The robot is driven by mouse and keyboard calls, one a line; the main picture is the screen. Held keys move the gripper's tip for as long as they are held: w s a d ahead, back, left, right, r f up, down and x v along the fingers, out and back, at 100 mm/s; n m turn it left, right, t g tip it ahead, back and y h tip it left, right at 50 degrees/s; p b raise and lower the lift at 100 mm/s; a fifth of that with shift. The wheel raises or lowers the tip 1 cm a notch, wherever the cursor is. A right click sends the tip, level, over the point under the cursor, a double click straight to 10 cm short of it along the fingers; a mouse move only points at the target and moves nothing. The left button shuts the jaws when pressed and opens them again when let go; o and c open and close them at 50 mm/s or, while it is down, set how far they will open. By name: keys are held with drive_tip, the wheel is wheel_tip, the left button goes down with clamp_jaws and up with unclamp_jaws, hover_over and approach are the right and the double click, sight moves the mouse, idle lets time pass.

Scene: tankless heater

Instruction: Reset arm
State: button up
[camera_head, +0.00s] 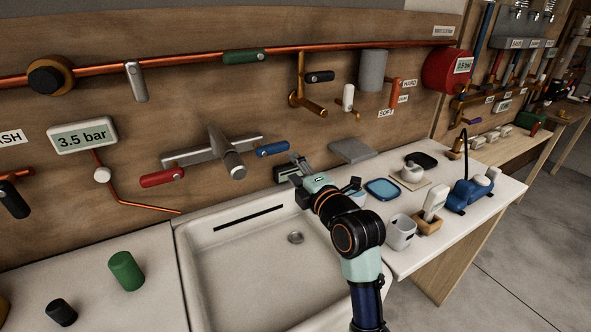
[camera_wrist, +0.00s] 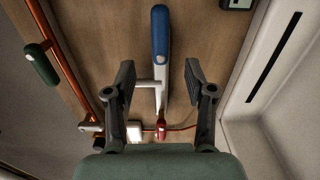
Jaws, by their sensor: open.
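My gripper (camera_head: 291,170) hangs above the back right part of the sink, in front of the wooden wall. In the wrist view my gripper (camera_wrist: 160,80) is open, its two dark fingers apart with nothing held between them. Beyond the fingers is the blue handle (camera_wrist: 160,32) of the wall tap; it also shows in the head view (camera_head: 273,149), just left of my gripper. The tap's red handle (camera_head: 162,177) is at its left end and shows small in the wrist view (camera_wrist: 161,130). Whether a finger touches anything is not clear.
The white sink (camera_head: 255,262) lies below my arm. A copper pipe (camera_head: 200,62) with a green handle (camera_head: 245,56) runs along the wall above. A gauge (camera_head: 82,135) reads 3.5 bar. On the right counter stand a blue-lidded container (camera_head: 382,189), a white cup (camera_head: 400,232) and a blue device (camera_head: 472,190).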

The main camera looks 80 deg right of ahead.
drive_tip(key=shift+w, duration=0.1)
idle(0.5)
drive_tip(key=w+a+f+m+t+y+p, duration=0.1)
drive_tip(key=w+a+y+p, duration=0.25)
drive_tip(key=w+a, duration=0.65)
drive_tip(key=w+a+f+m+t+y+p, duration=0.15)
drive_tip(key=w+a+y, duration=0.4)
drive_tip(key=a, duration=0.95)
drive_tip(key=s+a+m+g+y+p, duration=0.15)
drive_tip(key=a+m+y+p, duration=0.45)
drive_tip(key=a, duration=2.5)
wheel_tip(320, 180, up, 37)
drive_tip(key=h+p, duration=0.1)
drive_tip(key=p, duration=3.7)
drive_tip(key=shift+s+d+r, duration=0.15)
drive_tip(key=shift+s+d, duration=0.05)
